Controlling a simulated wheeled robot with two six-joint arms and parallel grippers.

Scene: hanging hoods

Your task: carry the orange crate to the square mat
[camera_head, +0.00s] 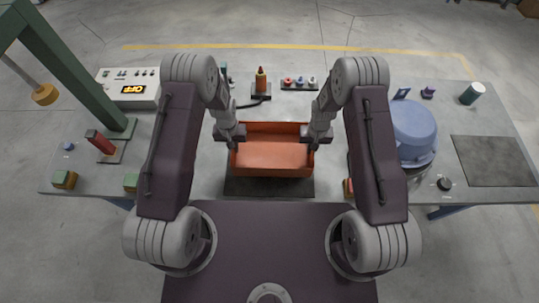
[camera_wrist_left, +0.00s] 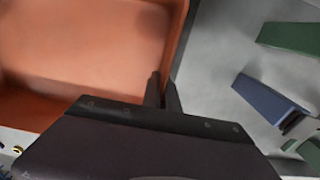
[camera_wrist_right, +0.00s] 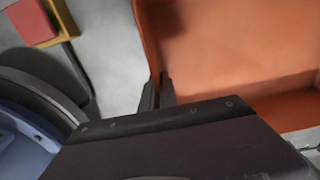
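The orange crate (camera_head: 272,155) is in the middle of the head view, empty, above a dark mat (camera_head: 270,188); I cannot tell whether it rests on it or is slightly raised. My left gripper (camera_head: 236,138) is shut on the crate's left wall, one finger inside and one outside; the left wrist view shows the crate (camera_wrist_left: 90,45) between its fingers. My right gripper (camera_head: 312,138) holds the right wall the same way, with the crate (camera_wrist_right: 230,50) in the right wrist view. A dark, squarish mat (camera_head: 495,160) lies bare at the table's right end.
A blue round pot (camera_head: 414,130) stands between the crate and the right mat. A black knob (camera_head: 444,184) and a teal cylinder (camera_head: 472,93) are near that mat. Behind the crate are a bottle (camera_head: 261,80) and a button strip (camera_head: 300,83). A green post (camera_head: 75,70) stands left.

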